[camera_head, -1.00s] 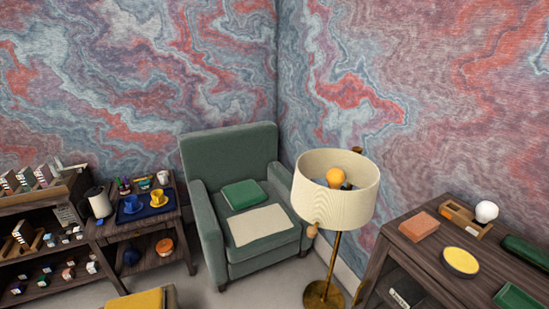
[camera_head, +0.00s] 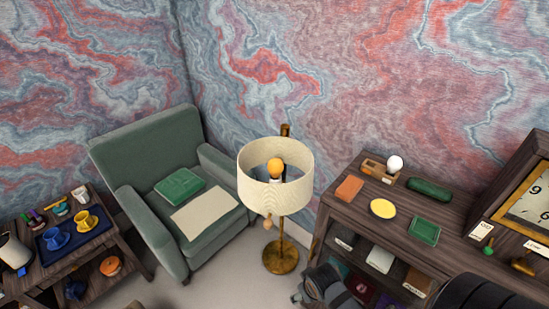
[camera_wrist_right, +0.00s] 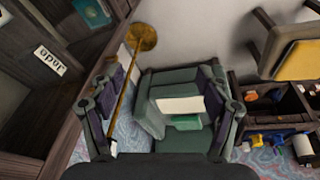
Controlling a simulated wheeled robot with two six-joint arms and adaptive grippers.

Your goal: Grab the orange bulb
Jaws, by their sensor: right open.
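The orange bulb (camera_head: 275,165) sits upright inside the open top of a cream lampshade (camera_head: 275,193). The shade is on a brass floor lamp with a round base (camera_head: 280,257). My right gripper (camera_head: 325,288) shows at the bottom of the head view, low and to the right of the lamp base, apart from the bulb. In the right wrist view my right gripper (camera_wrist_right: 165,98) is open, its two fingers wide apart with nothing between them. The bulb does not show in the wrist view. My left gripper is out of view.
A green armchair (camera_head: 135,150) stands left of the lamp. Right of it is a dark wooden desk (camera_head: 455,225) with a white bulb (camera_head: 395,163), a yellow dish (camera_head: 382,208) and a large clock (camera_head: 530,205). A side table with cups (camera_head: 85,222) is at far left.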

